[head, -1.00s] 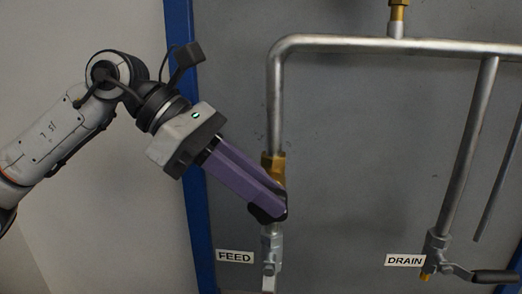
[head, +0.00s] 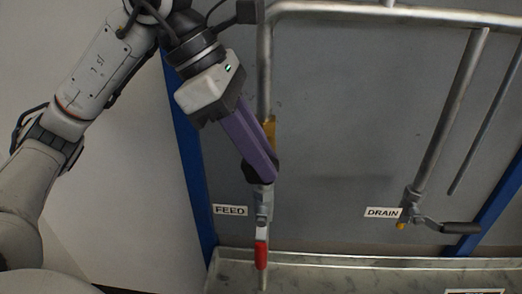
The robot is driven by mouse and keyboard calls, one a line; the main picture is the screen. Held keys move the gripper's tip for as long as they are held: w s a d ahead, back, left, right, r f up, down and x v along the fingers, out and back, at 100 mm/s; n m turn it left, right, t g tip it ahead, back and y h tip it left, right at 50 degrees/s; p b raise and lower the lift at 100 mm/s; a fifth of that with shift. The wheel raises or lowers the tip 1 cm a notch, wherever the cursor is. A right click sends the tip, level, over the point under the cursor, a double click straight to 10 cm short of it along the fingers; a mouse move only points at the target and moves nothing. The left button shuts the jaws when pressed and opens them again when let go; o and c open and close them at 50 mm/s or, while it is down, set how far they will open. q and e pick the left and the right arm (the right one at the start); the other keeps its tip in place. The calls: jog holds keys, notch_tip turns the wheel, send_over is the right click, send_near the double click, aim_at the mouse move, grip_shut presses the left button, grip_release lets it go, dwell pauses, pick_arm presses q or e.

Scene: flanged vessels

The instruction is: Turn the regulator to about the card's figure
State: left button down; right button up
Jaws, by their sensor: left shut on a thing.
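My left gripper (head: 262,172) reaches in from the upper left, pointing down and right. Its dark fingertips are shut at the front of the feed pipe, over the regulator, just above the feed valve. A brass-coloured part of the regulator (head: 269,133) shows behind the purple fingers. The gripped part is hidden by the fingers, and no dial reading can be made out. At the bottom right edge, a sliver of a dark and yellow card (head: 474,291) shows, cut off and unreadable. My right gripper is not in view.
Below the gripper is the feed valve (head: 263,205) with a red-gripped lever (head: 261,254) hanging down, beside the FEED label (head: 230,210). At right is the drain valve (head: 411,205) with a dark handle and DRAIN label (head: 383,212). A metal tray (head: 340,264) runs along the bottom.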

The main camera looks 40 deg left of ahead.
pick_arm(q)
jog(key=c, duration=1.9)
grip_release()
jog(key=shift+r, duration=0.1)
jog(key=v, duration=1)
jog(key=shift+r, duration=0.1)
